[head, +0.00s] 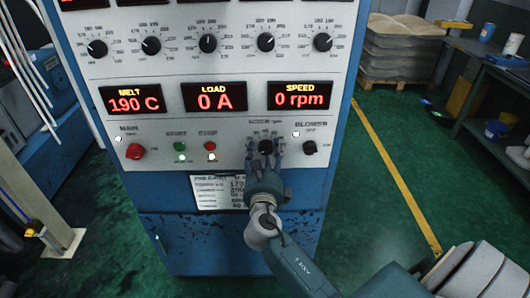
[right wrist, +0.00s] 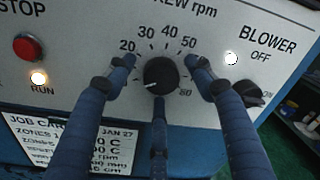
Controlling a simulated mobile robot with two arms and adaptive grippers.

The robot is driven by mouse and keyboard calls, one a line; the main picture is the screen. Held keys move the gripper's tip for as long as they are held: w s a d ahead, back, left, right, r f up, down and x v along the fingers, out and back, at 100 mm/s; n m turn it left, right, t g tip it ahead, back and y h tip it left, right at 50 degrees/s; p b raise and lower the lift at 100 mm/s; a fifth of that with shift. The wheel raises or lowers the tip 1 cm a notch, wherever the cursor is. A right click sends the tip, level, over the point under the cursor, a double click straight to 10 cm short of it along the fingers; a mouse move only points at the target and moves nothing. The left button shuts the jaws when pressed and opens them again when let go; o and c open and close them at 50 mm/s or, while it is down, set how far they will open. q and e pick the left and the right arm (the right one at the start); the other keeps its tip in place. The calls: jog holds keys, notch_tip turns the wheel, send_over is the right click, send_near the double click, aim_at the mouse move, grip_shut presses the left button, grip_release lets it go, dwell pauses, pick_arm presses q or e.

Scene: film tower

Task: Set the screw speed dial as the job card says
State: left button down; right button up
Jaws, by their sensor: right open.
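The job card (right wrist: 62,143) is below the panel at the lower left, partly hidden by a finger. In the head view, the speed display (head: 295,96) reads 0 rpm. My left gripper is not in view.
The blower knob (right wrist: 246,92) is close to the right of the dial. A lit run lamp (right wrist: 39,78) and red stop button (right wrist: 28,46) are to its left. The red main switch (head: 135,151) is further left. Green floor is open right of the cabinet.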

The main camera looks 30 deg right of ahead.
jog(key=c, duration=1.1)
